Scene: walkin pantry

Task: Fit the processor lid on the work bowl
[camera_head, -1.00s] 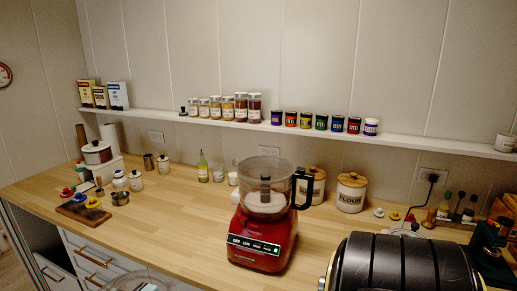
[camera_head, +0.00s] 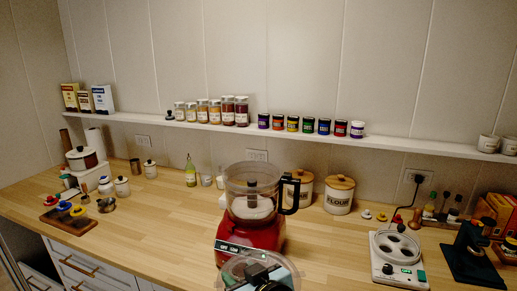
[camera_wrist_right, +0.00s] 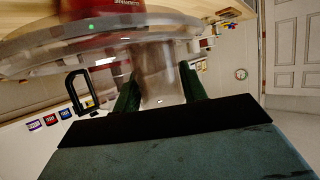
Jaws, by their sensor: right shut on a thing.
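The food processor has a red base (camera_head: 250,236) and a clear round work bowl (camera_head: 238,206) with a dark handle on its right. The bowl's top looks open and a pale disc shows inside. The clear processor lid (camera_head: 236,262) is at the bottom centre of the head view, nearer to me than the processor and apart from the bowl. My right gripper (camera_head: 262,276) is over it. In the right wrist view, the gripper's green fingers (camera_wrist_right: 160,88) are shut on the lid's clear feed tube, with the lid's disc (camera_wrist_right: 100,42) beyond. My left gripper is out of view.
Canisters (camera_head: 339,196) stand behind the processor on the right. A white appliance (camera_head: 397,256) with round openings stands to the right, beside a dark stand (camera_head: 472,258). Bare wooden counter (camera_head: 160,215) lies left of the processor. A shelf (camera_head: 290,134) with jars runs along the wall.

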